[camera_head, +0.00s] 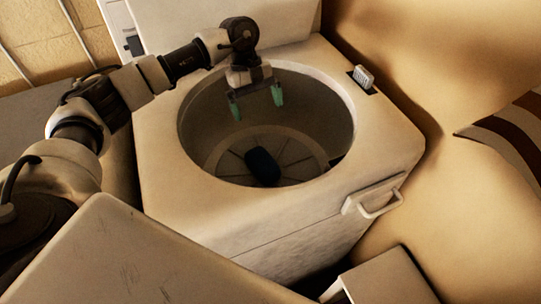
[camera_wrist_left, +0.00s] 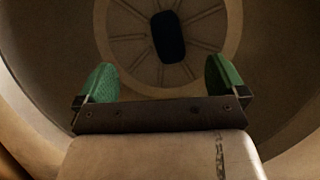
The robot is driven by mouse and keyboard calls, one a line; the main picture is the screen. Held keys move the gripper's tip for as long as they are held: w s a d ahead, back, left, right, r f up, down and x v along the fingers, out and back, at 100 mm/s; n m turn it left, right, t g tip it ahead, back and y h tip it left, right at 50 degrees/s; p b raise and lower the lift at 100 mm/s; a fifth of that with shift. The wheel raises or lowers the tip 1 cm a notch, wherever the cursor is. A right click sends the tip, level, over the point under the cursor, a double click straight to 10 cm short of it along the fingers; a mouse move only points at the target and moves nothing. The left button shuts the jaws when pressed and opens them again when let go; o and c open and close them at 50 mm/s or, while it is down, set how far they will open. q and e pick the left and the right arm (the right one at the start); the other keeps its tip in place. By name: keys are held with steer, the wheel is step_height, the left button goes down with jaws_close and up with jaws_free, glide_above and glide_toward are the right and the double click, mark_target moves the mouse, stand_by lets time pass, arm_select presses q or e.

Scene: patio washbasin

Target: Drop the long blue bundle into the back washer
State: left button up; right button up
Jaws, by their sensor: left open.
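The long blue bundle (camera_head: 262,167) lies on the floor of the open washer drum. It looks dark blue, rounded and elongated. The back washer (camera_head: 165,155) is a cream top-loading machine with its round opening uncovered. My left gripper (camera_head: 257,101) is open and empty, pointing down over the far part of the opening, above and apart from the bundle. In the left wrist view the green fingertips (camera_wrist_left: 162,80) are spread, with the bundle (camera_wrist_left: 168,37) beyond them on the ribbed drum floor. My right gripper does not show.
The drum's rim (camera_head: 340,95) surrounds the left gripper. A pale flat-topped box shape (camera_head: 120,255) fills the lower left. A tan wall or surface stands at the right.

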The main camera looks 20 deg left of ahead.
arm_select(q)
steer(key=b+v, duration=0.1)
steer(key=v, duration=0.6)
stand_by(0.3)
